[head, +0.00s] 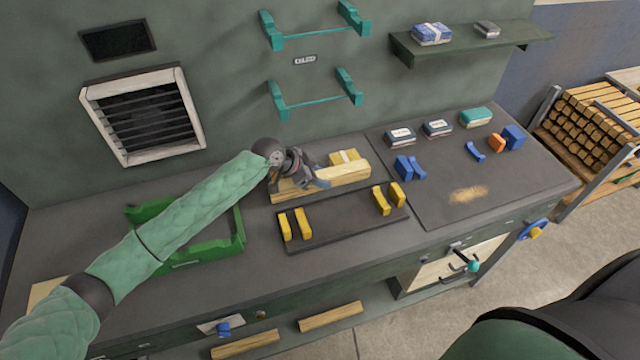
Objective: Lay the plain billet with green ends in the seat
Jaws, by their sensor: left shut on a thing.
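My left gripper (316,178) is over the back of the bench and shut on a pale wooden billet (345,176). The gripper and wrist cover part of the billet, and I cannot make out green on its ends. Another pale wood piece (345,157) lies close behind it, partly hidden. In front is a dark plate (345,213) with yellow blocks standing in pairs, one pair at the left (303,223) and one at the right (380,200); it looks like the seat. No billet lies across these blocks. My right gripper is not in view.
A green open frame (240,228) stands at the left, under my left arm. A dark mat (440,195) at the right holds blue and orange blocks and small boxes. Teal brackets (315,102) and a shelf (470,45) are on the wall. Wood pieces (331,316) lie below the bench.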

